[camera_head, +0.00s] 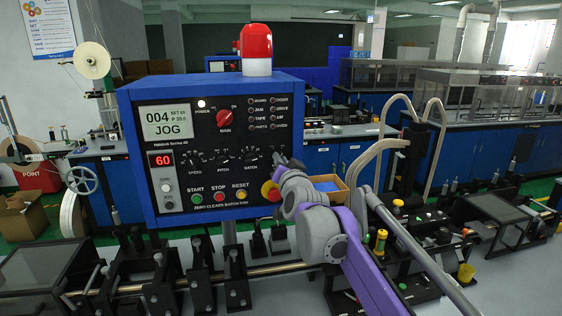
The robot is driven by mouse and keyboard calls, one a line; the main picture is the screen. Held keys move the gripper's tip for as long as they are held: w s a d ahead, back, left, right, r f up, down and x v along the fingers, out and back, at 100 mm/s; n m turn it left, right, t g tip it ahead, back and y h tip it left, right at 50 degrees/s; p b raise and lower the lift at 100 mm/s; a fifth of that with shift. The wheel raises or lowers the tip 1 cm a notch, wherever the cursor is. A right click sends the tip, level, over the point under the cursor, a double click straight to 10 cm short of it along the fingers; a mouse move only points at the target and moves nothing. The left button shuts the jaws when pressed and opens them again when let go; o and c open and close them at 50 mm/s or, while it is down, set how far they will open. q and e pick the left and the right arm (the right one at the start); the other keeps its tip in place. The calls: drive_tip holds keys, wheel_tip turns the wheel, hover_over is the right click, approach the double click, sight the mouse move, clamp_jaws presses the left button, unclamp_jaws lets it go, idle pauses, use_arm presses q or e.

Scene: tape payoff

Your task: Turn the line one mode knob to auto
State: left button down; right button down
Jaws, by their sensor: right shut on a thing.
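The blue control box (133,115) stands left of centre with its dark panel facing me. Its display (167,122) reads 004 and JOG. A row of small black knobs runs below it, among them the speed knob (192,158) and the batch knob (252,158). My right gripper (282,164) reaches the right end of this row and is shut on the mode knob, which it largely hides; the knob's pointer cannot be read. My left gripper is not in view.
A red emergency button (269,190) sits just below my right gripper. Start (196,201), stop (218,197) and reset (240,195) buttons lie left of it. A red beacon (257,45) tops the box. Rails and rollers fill the front.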

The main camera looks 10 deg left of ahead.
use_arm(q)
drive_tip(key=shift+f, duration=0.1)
use_arm(e)
drive_tip(key=shift+n, duration=0.3)
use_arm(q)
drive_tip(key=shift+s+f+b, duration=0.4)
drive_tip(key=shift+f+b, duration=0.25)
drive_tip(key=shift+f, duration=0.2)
use_arm(e)
drive_tip(key=n, duration=1.1)
drive_tip(key=shift+a, duration=0.1)
drive_tip(key=shift+n, duration=0.3)
drive_tip(key=c, duration=0.9)
unclamp_jaws()
drive_tip(key=shift+s, duration=0.1)
